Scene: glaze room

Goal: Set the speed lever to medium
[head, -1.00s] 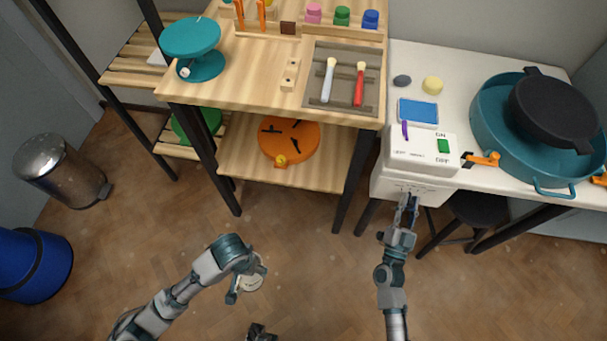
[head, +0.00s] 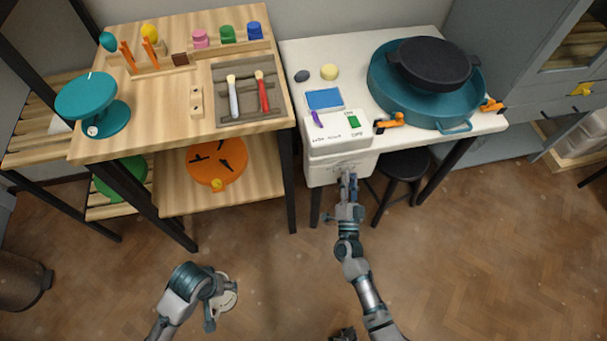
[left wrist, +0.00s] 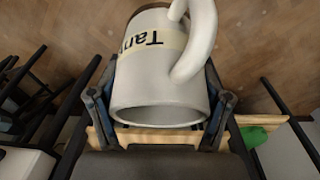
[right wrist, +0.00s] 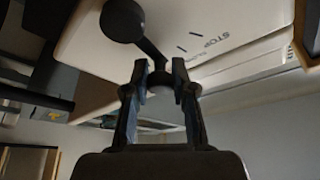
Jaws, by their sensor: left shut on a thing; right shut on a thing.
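A white control box (head: 330,145) sits at the left end of the white table; small markings show on its front. In the right wrist view a black lever (right wrist: 148,45) runs from a round black hub to my right gripper (right wrist: 160,80), which is shut on its end. "STOP" and tick marks are printed beside it; the other word is hard to read. In the head view my right gripper (head: 348,178) is at the box front and hides the lever. My left gripper (head: 215,295) is shut on a white mug (left wrist: 160,85) with a partly visible label, above the floor.
The box top has a purple toggle (head: 317,119) and a green ON/OFF switch (head: 353,122). A teal basin (head: 385,85) with a black wheel (head: 435,62) stands to the right. A black stool (head: 405,165) is under the table. A wooden bench (head: 165,100) stands left; the floor in front is open.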

